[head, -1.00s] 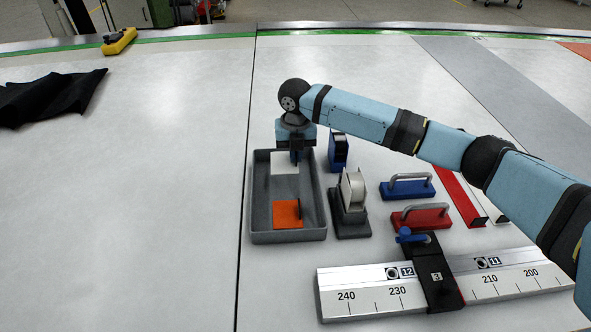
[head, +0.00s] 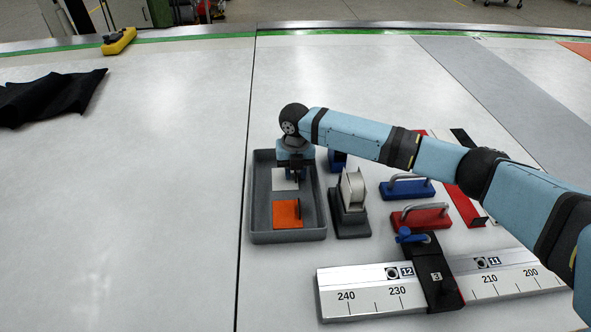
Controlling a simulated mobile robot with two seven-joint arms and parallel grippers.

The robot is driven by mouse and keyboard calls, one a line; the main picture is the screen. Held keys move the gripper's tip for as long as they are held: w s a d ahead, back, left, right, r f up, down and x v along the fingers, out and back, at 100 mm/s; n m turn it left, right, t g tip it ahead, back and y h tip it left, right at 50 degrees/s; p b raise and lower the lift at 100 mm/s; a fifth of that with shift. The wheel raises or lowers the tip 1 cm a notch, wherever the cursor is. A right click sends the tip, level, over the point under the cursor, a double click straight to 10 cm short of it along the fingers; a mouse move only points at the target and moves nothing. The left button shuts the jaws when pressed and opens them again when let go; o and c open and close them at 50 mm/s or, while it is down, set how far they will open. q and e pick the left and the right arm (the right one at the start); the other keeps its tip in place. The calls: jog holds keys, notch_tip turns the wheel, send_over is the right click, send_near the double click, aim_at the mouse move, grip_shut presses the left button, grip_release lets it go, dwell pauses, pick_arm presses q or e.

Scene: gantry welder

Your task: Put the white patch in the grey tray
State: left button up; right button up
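The grey tray (head: 254,220) stands upright on the table near the middle of the head view. The white patch (head: 284,181) is inside the outline of its far half, low at or just above the floor; I cannot tell whether it touches. My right gripper (head: 297,180) points down over the tray at the patch's right edge. Its fingers look closed on that edge, partly hidden by the hand. An orange patch (head: 286,214) with a small upright tab lies in the near half of the tray. My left gripper is not in view.
Right of the tray stand a grey block with a white spool (head: 352,190) and a blue object (head: 337,160) partly behind my arm.

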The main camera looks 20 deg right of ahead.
jog(key=shift+r, duration=0.15)
notch_tip(320, 180, up, 12)
dwell(0.5)
dwell(0.4)
